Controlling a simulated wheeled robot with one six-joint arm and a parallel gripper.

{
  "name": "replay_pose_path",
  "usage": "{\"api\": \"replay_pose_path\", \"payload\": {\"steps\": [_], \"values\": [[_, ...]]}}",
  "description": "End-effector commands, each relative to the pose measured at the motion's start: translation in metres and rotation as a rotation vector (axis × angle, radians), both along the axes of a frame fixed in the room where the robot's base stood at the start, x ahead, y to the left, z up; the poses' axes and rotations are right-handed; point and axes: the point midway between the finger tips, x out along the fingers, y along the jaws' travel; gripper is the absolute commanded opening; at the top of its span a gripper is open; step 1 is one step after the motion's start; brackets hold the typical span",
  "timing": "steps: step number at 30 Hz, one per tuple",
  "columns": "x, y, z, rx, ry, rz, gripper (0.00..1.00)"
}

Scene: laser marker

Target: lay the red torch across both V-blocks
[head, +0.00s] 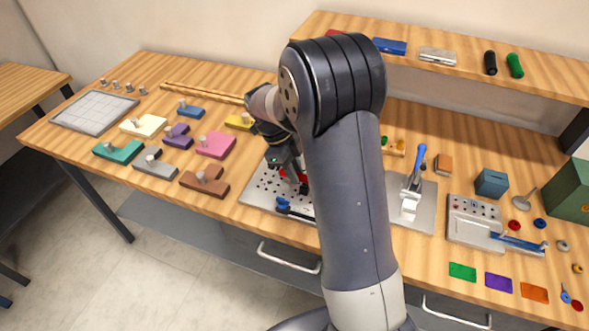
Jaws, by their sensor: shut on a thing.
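My gripper (287,168) is low over the perforated metal plate (258,188) in the middle of the bench. It is shut on the red torch (303,177), of which only small red parts show beside the jaws. My arm hides the rest of the torch and much of the plate's right side. A small dark block (304,188) shows just below the red part and may be one of the V-blocks. I cannot make out both V-blocks, or whether the torch touches them.
A blue-handled clamp (283,204) sits at the plate's front. Coloured knobbed blocks, including a pink one (215,146) and a brown one (204,181), lie to the left. A blue-levered press (411,190) stands to the right. Black (490,62) and green torches (515,65) lie on the shelf.

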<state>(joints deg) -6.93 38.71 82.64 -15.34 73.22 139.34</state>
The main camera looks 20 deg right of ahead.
Motion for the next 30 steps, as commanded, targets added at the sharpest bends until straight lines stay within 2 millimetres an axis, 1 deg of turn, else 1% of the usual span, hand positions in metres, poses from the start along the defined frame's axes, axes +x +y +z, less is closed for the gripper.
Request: {"api": "replay_pose_path", "payload": {"steps": [5, 8, 9, 17, 25, 30], "values": [[0.000, 0.000, -0.007, 0.000, 0.000, 0.000, 0.00], [0.000, 0.000, -0.007, 0.000, 0.000, 0.000, 0.00], [0.000, 0.000, -0.006, 0.000, 0.000, 0.000, 0.21], [0.000, 0.000, -0.006, 0.000, 0.000, 0.000, 0.42], [0.000, 0.000, -0.005, 0.000, 0.000, 0.000, 0.42], [0.000, 0.000, 0.009, 0.000, 0.000, 0.000, 0.42]]}}
